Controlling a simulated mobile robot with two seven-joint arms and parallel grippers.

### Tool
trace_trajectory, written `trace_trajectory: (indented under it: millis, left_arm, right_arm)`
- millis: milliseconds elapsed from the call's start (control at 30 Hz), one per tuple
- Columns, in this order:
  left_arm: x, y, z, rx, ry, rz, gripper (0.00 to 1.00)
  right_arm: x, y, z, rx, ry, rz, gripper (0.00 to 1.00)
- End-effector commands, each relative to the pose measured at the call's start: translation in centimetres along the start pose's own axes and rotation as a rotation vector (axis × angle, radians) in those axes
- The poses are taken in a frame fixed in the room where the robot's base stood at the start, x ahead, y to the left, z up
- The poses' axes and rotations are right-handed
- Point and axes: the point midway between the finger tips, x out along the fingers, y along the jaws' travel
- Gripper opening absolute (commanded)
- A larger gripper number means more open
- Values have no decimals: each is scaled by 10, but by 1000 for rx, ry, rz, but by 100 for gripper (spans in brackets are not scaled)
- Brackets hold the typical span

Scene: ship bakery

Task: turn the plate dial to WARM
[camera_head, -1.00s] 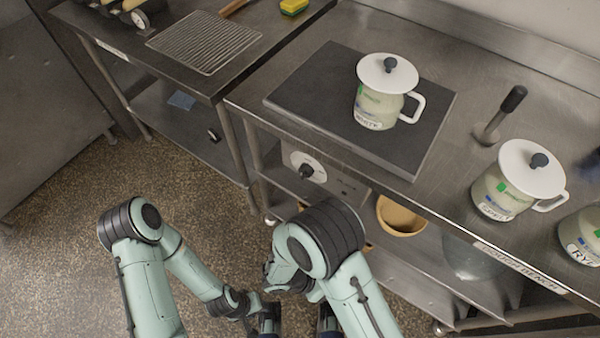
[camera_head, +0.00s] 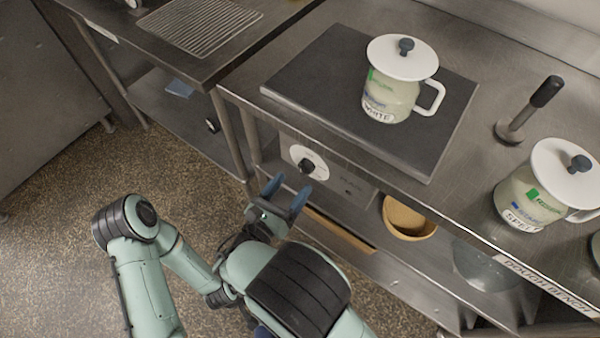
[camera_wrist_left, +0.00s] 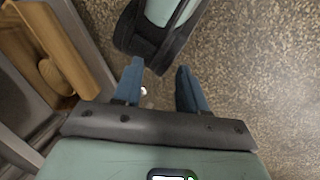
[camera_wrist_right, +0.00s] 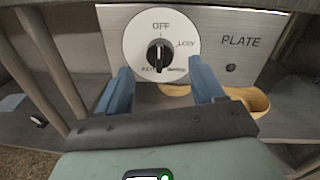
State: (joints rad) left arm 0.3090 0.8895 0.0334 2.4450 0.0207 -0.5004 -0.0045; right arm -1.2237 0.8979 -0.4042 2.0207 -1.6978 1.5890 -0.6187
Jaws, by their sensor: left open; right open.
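The plate dial is a black knob (camera_head: 306,165) on a white disc, on the front panel below the dark plate; it also shows in the right wrist view (camera_wrist_right: 159,56). OFF is printed at the disc's top; the smaller labels at its right and bottom are too blurred to read surely. A light line runs down the knob. My right gripper (camera_head: 287,186) is open and empty, just below and in front of the dial, apart from it. In its wrist view the fingers (camera_wrist_right: 160,77) spread either side below the knob. My left gripper (camera_wrist_left: 160,66) is open and empty.
A lidded jar (camera_head: 388,100) marked WHITE stands on the dark hot plate (camera_head: 310,75). A SPELT jar (camera_head: 520,205) and a dark-handled tool (camera_head: 530,110) stand on the bench at right. A tan bowl (camera_head: 408,232) sits on the shelf below. The floor at left is clear.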

Motion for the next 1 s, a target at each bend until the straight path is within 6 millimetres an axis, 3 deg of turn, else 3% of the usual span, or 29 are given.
trace_trajectory:
  millis: [100,300,667,833,1000]
  left_arm:
    - [4,-2,-6,-2,15,-1,41]
    - [7,-3,-11,-3,30,-2,41]
    - [7,-3,-12,-3,34,-2,41]
    - [7,-3,-12,-3,33,-2,41]
    - [7,-3,-12,-3,33,-2,41]
  right_arm:
    - [22,0,-1,1,1,-3,68]
    - [43,0,-1,1,2,-1,68]
    - [47,0,0,1,1,0,68]
    - [47,0,0,1,1,0,13]
    - [47,0,0,3,1,0,12]
